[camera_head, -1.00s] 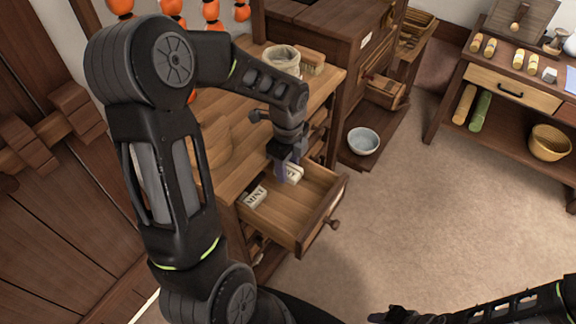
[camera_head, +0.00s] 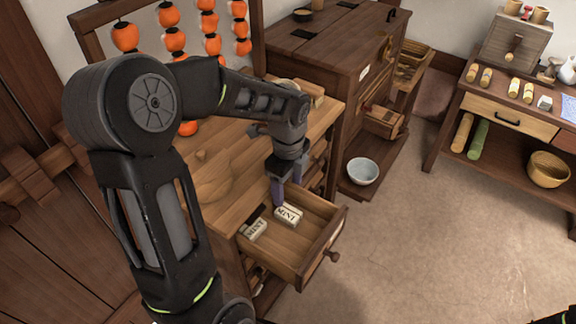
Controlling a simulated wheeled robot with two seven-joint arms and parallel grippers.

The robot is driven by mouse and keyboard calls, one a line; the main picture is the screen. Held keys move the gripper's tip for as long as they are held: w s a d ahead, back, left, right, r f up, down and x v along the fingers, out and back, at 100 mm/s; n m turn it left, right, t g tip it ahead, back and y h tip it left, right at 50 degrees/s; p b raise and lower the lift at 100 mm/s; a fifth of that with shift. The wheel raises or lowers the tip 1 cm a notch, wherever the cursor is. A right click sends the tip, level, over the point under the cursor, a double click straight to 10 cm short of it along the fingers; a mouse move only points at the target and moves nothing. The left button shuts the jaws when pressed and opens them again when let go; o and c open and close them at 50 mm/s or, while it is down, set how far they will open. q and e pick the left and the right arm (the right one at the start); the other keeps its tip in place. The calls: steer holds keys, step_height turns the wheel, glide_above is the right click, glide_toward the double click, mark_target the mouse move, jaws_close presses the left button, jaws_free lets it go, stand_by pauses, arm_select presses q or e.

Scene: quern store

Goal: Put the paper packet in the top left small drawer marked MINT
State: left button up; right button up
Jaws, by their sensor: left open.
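The drawer (camera_head: 325,235) at the top of the wooden cabinet is pulled out. A pale paper packet (camera_head: 288,215) with MINT printed on it lies inside, toward the back. A second pale piece marked MINT (camera_head: 254,229) is at the drawer's left side; I cannot tell if it is a packet or a label. My left gripper (camera_head: 288,191) points down over the back of the drawer, just above and behind the first packet. Its fingers are apart with nothing between them.
The wooden cabinet top (camera_head: 235,150) carries a round wooden lid-like piece (camera_head: 212,180). A side table (camera_head: 512,103) stands at far right. The floor between is clear.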

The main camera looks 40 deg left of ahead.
arm_select(q)
step_height(320, 180, up, 8)
steer(key=shift+f, duration=0.2)
stand_by(1.5)
